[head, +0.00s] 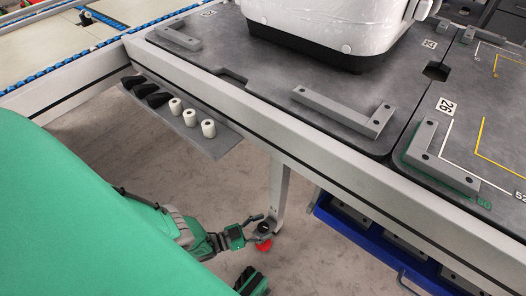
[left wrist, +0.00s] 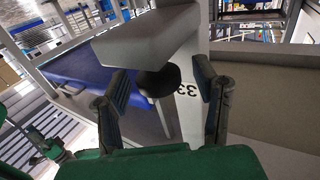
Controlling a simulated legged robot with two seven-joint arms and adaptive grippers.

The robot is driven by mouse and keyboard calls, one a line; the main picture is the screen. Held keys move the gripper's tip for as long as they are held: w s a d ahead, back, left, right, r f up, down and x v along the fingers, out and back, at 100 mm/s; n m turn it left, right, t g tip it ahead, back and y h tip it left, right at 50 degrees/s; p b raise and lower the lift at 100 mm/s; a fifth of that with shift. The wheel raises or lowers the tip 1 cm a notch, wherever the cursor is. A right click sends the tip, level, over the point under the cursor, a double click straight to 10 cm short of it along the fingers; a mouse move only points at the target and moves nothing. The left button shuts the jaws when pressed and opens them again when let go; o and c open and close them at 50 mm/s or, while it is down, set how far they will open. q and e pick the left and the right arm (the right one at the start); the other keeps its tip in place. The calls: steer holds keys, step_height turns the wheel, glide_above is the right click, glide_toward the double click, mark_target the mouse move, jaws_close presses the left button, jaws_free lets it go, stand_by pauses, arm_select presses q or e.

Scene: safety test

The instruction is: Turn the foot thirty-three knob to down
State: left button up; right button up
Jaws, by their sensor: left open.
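A dark round knob (left wrist: 158,83) sits below a grey block beside the table leg, which carries an upside-down 33 label (left wrist: 188,88) in the left wrist view. My left gripper (left wrist: 162,76) is open, with one finger on each side of the knob; I cannot tell whether either touches it. In the head view, my left gripper (head: 258,231) is low at the foot of the table leg (head: 279,190). A red part (head: 264,245) shows right by its fingers. The knob's direction cannot be read.
The grey work table (head: 270,115) stands above the gripper, with a white case (head: 330,25) on it. A side shelf (head: 185,122) holds black and white pieces. Blue bins (head: 385,235) stand right of the leg. Open floor lies left of the leg.

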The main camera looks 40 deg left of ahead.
arm_select(q)
steer(key=v, duration=1.2)
steer(key=shift+w+f, duration=0.1)
